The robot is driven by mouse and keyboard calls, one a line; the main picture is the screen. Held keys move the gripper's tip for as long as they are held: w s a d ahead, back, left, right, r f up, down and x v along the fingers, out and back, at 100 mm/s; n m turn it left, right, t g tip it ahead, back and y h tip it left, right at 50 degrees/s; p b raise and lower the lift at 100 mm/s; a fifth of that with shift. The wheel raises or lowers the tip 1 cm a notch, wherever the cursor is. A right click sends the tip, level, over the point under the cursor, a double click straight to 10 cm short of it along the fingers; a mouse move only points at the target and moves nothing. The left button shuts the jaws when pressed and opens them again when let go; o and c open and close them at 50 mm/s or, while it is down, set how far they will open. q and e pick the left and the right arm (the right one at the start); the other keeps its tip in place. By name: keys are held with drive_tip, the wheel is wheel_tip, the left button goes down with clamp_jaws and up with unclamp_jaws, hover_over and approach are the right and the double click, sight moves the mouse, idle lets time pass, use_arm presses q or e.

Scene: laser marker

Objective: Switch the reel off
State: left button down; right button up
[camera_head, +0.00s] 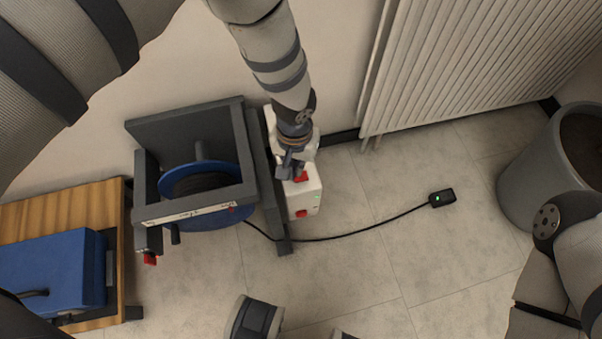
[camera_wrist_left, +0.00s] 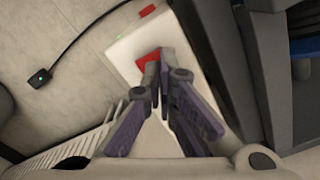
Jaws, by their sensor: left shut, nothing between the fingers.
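The reel (camera_head: 205,178) is a blue drum in a dark grey frame, standing on the floor left of centre in the head view. A white box (camera_head: 306,200) is beside its right side, with a red switch on top (camera_head: 301,177), another red part on its front face (camera_head: 302,213) and a small green light. My left gripper (camera_head: 290,172) is shut and empty, pointing down at the top of the box. In the left wrist view its fingertips (camera_wrist_left: 157,62) are at the red switch (camera_wrist_left: 148,58) and partly cover it. I cannot tell whether they touch it. My right gripper is out of view.
A black cable runs from the reel to a small black device (camera_head: 442,198) with a green light on the floor. A radiator (camera_head: 470,70) lines the wall. A grey bin (camera_head: 530,160) stands right. A wooden bench (camera_head: 60,210) with a blue case (camera_head: 55,268) is left.

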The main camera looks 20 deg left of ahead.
use_arm(q)
drive_tip(key=shift+f+b, duration=0.6)
drive_tip(key=shift+f, duration=0.55)
idle(0.4)
wheel_tip(320, 180, up, 7)
drive_tip(key=p, duration=0.5)
drive_tip(key=shift+r+p, duration=0.15)
drive_tip(key=shift+p, duration=0.15)
